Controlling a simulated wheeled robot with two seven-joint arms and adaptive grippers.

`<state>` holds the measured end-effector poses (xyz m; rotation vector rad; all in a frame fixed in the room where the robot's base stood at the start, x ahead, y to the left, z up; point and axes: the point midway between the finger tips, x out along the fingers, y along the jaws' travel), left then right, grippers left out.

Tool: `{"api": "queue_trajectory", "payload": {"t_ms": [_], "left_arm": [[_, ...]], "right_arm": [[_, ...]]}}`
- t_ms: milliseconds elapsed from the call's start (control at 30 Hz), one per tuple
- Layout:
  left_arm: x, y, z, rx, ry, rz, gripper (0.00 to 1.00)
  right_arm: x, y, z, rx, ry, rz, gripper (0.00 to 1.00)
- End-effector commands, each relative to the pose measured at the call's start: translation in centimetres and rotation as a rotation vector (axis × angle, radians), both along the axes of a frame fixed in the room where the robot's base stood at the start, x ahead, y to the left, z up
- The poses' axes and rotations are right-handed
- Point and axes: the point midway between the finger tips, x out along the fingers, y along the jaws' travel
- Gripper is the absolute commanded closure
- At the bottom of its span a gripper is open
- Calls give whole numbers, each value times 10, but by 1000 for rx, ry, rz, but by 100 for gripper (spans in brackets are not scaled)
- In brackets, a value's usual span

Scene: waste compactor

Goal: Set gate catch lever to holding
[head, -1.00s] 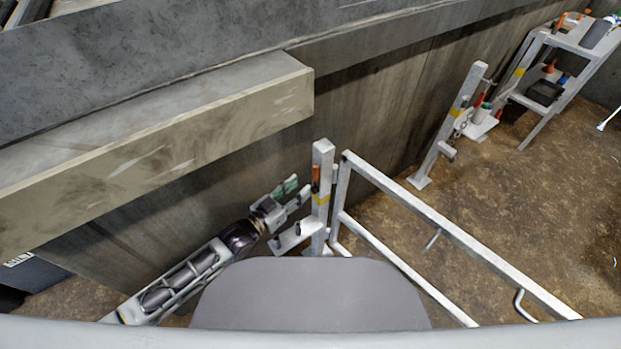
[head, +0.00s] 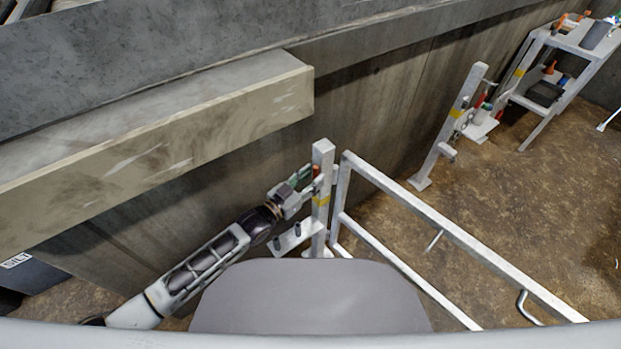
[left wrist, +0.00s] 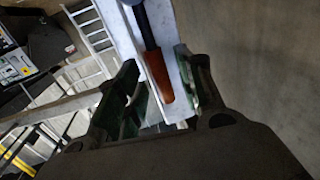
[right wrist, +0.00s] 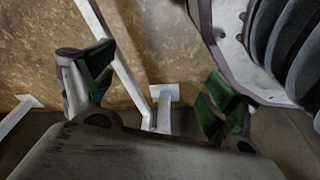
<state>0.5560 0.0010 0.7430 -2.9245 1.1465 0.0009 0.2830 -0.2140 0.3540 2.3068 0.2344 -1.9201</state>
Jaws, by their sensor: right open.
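The gate catch lever has an orange handle (head: 317,168) on a pale post (head: 322,155) with a yellow band. In the left wrist view the orange handle (left wrist: 158,78) with its dark shaft lies against the white post face (left wrist: 122,28). My left gripper (head: 306,180) is at the post, beside the lever. Its green-padded fingers (left wrist: 163,88) are apart, one on each side of the handle; I cannot tell whether they touch it. The gripper partly hides the lever in the head view. My right gripper (right wrist: 155,95) is open and empty above the floor.
The white gate frame (head: 450,235) runs right from the post. A small bracket plate (head: 287,240) sits low on the post's left. Another post with a chain (head: 452,130) and a shelf stand (head: 560,45) are at the far right. A concrete wall (head: 380,140) stands behind.

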Motion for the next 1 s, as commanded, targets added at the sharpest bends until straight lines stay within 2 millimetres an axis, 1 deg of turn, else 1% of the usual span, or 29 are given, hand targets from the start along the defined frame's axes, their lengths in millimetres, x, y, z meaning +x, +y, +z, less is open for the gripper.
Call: {"api": "queue_trajectory", "payload": {"t_ms": [67, 100, 367, 400, 667, 867, 1000], "left_arm": [[0, 0, 0, 0, 0, 0, 63], [0, 0, 0, 0, 0, 0, 65], [0, 0, 0, 0, 0, 0, 99], [0, 0, 0, 0, 0, 0, 100], [0, 0, 0, -1, -1, 0, 100], [-2, -1, 0, 10, -14, 0, 100], [-4, -3, 0, 31, -46, 1, 100]], "right_arm": [[0, 0, 0, 0, 0, 0, 12], [0, 0, -1, 0, 0, 0, 12], [6, 0, 1, 0, -9, 0, 12], [7, 0, 1, 0, -11, 0, 12], [14, 0, 3, 0, -19, -1, 12], [13, 0, 3, 0, -21, -1, 12], [8, -1, -2, 0, -19, -2, 12]]}}
